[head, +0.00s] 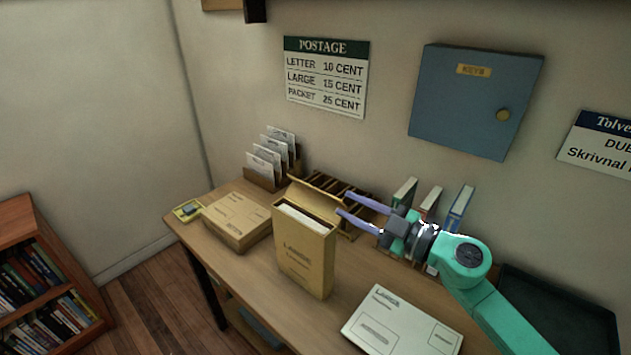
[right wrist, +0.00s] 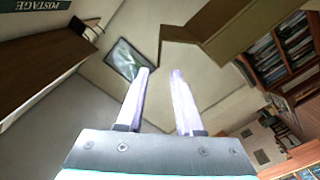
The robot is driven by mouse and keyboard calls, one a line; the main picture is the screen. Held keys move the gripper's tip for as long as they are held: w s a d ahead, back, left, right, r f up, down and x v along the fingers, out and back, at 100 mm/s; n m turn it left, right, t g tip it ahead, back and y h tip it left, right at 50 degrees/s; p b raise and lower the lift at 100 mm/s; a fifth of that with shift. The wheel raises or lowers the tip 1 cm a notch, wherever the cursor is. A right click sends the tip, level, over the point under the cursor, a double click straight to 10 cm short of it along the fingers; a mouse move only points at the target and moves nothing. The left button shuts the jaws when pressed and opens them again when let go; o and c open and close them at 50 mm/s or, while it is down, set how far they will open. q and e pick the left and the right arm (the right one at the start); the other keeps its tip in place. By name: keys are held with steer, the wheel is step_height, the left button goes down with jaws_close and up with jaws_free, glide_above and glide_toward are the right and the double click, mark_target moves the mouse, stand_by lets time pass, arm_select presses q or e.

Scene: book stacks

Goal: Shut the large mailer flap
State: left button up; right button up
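The large mailer (head: 305,262), a tan upright box marked LARGE, stands on the desk with its top open and pale contents showing. Its flap (head: 312,194) is raised at the back of the opening. My right gripper (head: 341,203) is open and empty, its two fingers pointing left close to the flap's right end; I cannot tell whether they touch it. In the right wrist view the fingers (right wrist: 162,71) are apart with nothing between them, and a tan panel (right wrist: 235,35), probably part of the mailer, is beyond them. My left gripper is not in view.
A tan packet (head: 237,221) lies left of the mailer, and a flat white mailer (head: 385,320) lies to the front right. Behind are a letter rack (head: 262,180), a dark sorter and several upright books (head: 460,207). A black tray (head: 560,310) is at right.

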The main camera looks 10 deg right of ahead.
mark_target(314, 188)
steer(key=x, duration=0.2)
steer(key=p+x, duration=0.1)
steer(key=x, duration=0.2)
steer(key=shift+w+d+r, duration=0.1)
steer(key=shift+w+d, duration=0.1)
steer(key=shift+w, duration=0.15)
steer(key=x, duration=0.3)
steer(key=p+x, duration=0.1)
steer(key=x, duration=0.1)
steer(key=shift+f, duration=0.3)
steer(key=shift+w+a, duration=0.1)
steer(key=shift+a, duration=0.05)
jaws_close()
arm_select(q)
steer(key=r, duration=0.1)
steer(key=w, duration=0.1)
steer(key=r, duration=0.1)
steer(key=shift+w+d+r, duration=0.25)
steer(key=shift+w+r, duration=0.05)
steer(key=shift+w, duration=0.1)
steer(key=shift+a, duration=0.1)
